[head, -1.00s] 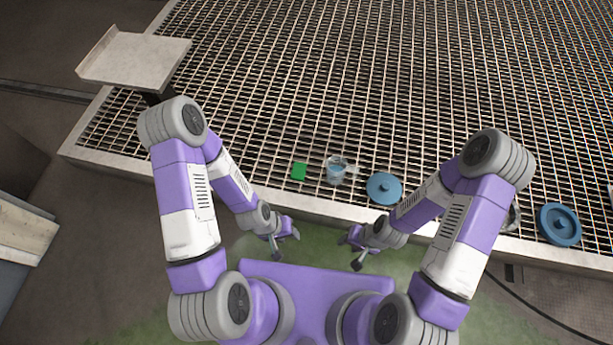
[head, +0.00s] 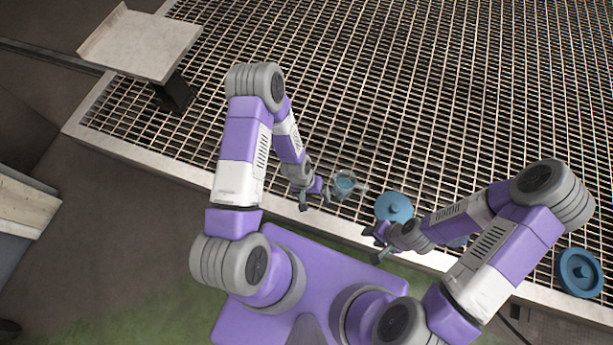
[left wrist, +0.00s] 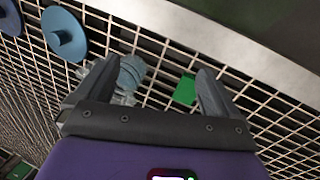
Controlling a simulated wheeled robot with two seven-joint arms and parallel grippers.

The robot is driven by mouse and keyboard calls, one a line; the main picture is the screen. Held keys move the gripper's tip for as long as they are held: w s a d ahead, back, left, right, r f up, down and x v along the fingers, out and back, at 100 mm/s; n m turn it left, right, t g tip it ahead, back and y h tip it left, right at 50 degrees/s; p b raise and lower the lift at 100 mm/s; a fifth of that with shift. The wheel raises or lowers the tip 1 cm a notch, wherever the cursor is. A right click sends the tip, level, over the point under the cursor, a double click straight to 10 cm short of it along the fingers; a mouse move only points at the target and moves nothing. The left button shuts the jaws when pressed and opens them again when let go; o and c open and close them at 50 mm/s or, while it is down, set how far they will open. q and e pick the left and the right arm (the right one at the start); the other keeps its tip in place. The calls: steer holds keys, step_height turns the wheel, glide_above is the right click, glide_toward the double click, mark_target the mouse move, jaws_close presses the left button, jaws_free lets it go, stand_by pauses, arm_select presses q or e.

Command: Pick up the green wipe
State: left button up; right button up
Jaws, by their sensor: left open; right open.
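The green wipe (left wrist: 186,90) is a small green square on the metal grating. In the left wrist view it lies between my left gripper's fingers, close to the right-hand finger. In the head view it is hidden by my left arm. My left gripper (head: 316,198) is open and empty over the grating's near edge; its two fingers also show in the left wrist view (left wrist: 157,68). I cannot tell its exact height above the wipe. My right gripper (head: 373,246) is open and empty near the grating's front edge.
A clear jug with blue contents (head: 344,184) stands just right of my left gripper. A blue round lid (head: 394,207) lies right of the jug, and another (head: 580,272) lies far right. A pale raised plate (head: 140,45) stands back left. The grating (head: 400,90) beyond is clear.

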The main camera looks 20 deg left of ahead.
arm_select(q)
steer(key=w+a+f+y+b, duration=0.1)
steer(key=w+a+f, duration=0.1)
steer(key=w+f, duration=0.1)
steer(key=w+a+f+y+b, duration=0.1)
steer(key=w+a+f, duration=0.2)
steer(key=w, duration=0.1)
steer(key=w+a+f+m+b, duration=0.1)
steer(key=w+a+f, duration=0.1)
steer(key=w+f, duration=0.1)
steer(key=shift+w+a+y, duration=0.25)
steer(key=shift+y, duration=0.15)
steer(key=shift+w+a+f+b, duration=0.15)
steer(key=shift+w+f+b, duration=0.05)
steer(key=shift+f, duration=0.4)
steer(key=shift+w+a+f+b, duration=0.1)
steer(key=shift+w+f+b, duration=0.1)
steer(key=shift+f, duration=0.35)
step_height(320, 180, down, 6)
steer(key=b, duration=0.2)
steer(key=shift+r+b, duration=0.2)
steer(key=shift+b, duration=0.2)
steer(key=shift+r, duration=0.1)
steer(key=c, duration=1.1)
